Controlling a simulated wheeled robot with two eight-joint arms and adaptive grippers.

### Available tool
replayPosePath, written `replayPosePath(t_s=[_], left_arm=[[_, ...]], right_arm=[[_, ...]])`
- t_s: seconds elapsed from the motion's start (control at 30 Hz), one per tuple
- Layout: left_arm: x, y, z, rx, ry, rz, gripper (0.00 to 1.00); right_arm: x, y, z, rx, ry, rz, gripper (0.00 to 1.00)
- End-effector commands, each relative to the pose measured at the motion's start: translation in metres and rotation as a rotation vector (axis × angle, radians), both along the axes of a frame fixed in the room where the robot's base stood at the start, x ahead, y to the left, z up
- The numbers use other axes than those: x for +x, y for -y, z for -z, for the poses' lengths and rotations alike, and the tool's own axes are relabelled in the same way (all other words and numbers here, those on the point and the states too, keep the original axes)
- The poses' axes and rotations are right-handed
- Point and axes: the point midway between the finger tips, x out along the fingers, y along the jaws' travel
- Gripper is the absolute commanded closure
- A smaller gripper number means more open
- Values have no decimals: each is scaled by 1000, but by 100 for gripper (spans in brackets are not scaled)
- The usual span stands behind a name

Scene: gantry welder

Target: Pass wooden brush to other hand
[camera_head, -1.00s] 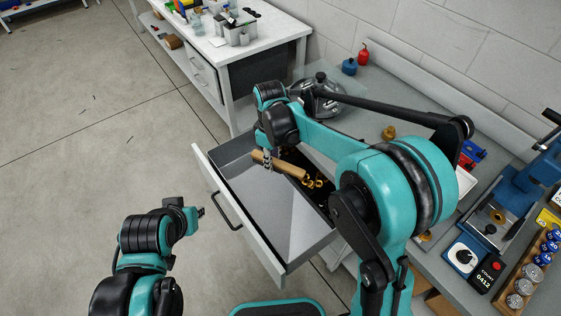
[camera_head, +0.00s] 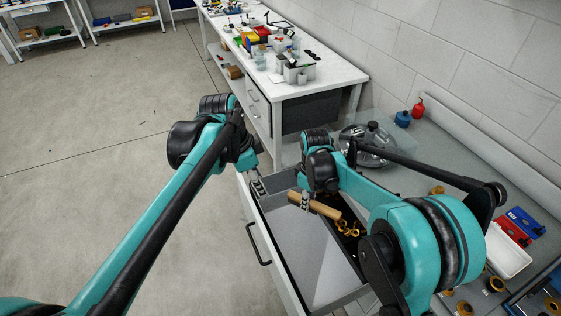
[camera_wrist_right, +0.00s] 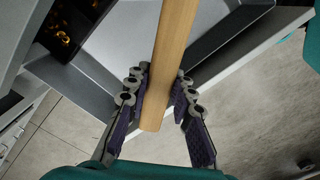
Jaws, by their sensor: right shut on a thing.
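The wooden brush (camera_head: 322,208) shows its pale wooden handle in the head view, held over the open drawer (camera_head: 272,247). My right gripper (camera_head: 305,201) is shut on the handle. In the right wrist view the handle (camera_wrist_right: 174,50) runs between the two fingers of my right gripper (camera_wrist_right: 159,97), with its end sticking out past them. The bristles do not show clearly. My left gripper (camera_head: 258,187) is to the left of the brush, by the drawer's far left corner, apart from the brush. Its fingers are small and partly covered by the wrist, so their opening is unclear.
Several brass-coloured fittings (camera_head: 350,229) lie in the drawer; they also show in the right wrist view (camera_wrist_right: 58,32). A white table (camera_head: 318,88) with bins stands behind. A grey workbench (camera_head: 440,150) with a round metal part (camera_head: 368,146) is at the right. The floor at left is clear.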

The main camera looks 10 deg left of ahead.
Motion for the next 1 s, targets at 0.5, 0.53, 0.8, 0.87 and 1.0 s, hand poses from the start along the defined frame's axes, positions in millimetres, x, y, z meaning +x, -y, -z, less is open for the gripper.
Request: replayPosePath(t_s=[0.5, 0.53, 0.8, 0.87, 1.0], left_arm=[[102, 41, 30, -107, -80, 849, 52], [105, 42, 32, -114, -79, 876, 52], [111, 49, 46, -141, -75, 980, 52], [110, 52, 53, -140, -75, 981, 52], [105, 61, 76, -140, -75, 978, 52]], right_arm=[[0, 0, 0, 0, 0, 1, 100], [0, 0, 0, 0, 0, 1, 100], [0, 0, 0, 0, 0, 1, 100], [0, 0, 0, 0, 0, 1, 100], [0, 0, 0, 0, 0, 1, 100]])
